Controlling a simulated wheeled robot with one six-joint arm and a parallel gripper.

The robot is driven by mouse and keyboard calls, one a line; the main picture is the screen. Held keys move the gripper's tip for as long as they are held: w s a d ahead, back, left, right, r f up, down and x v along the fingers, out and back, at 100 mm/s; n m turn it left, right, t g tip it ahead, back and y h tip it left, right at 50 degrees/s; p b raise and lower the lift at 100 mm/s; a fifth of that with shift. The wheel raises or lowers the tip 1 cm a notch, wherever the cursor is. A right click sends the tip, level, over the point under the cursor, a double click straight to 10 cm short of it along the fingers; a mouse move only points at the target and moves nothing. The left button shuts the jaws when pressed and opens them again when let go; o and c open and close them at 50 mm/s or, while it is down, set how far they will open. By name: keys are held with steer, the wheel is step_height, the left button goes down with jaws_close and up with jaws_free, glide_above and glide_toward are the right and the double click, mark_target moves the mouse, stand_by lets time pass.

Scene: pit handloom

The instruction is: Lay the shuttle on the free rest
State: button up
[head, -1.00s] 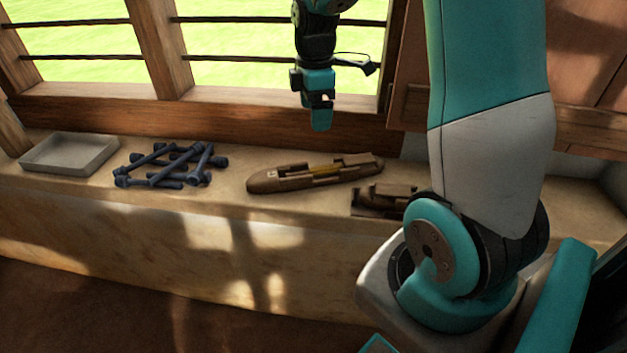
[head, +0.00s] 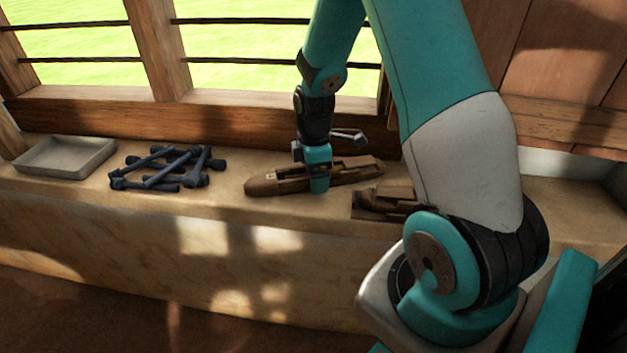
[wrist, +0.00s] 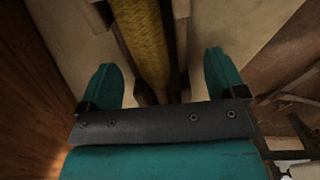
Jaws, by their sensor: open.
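The shuttle (head: 267,184) is a long, boat-shaped brown wooden piece with a yellow bobbin in its middle. It lies on the ledge under the window. My gripper (head: 319,186) points down at the shuttle's middle and hides part of it. In the wrist view my gripper (wrist: 161,80) is open, one teal finger on each side of the shuttle, whose yellow bobbin (wrist: 146,40) runs between them. I see gaps beside the shuttle. A dark brown wooden piece, apparently a rest (head: 372,204), stands to the right with no shuttle on it, partly hidden by my arm.
A shallow grey tray (head: 66,174) stands at the far left of the ledge. Several dark blue pegs or bobbins (head: 165,168) lie in a heap between tray and shuttle. The window frame (head: 230,118) rises behind the ledge. The ledge front is bare.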

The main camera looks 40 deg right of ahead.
steer(key=shift+f, duration=0.45)
steer(key=shift+c, duration=0.4)
steer(key=c, duration=1.2)
steer(key=shift+o, duration=0.2)
steer(key=shift+r, duration=0.1)
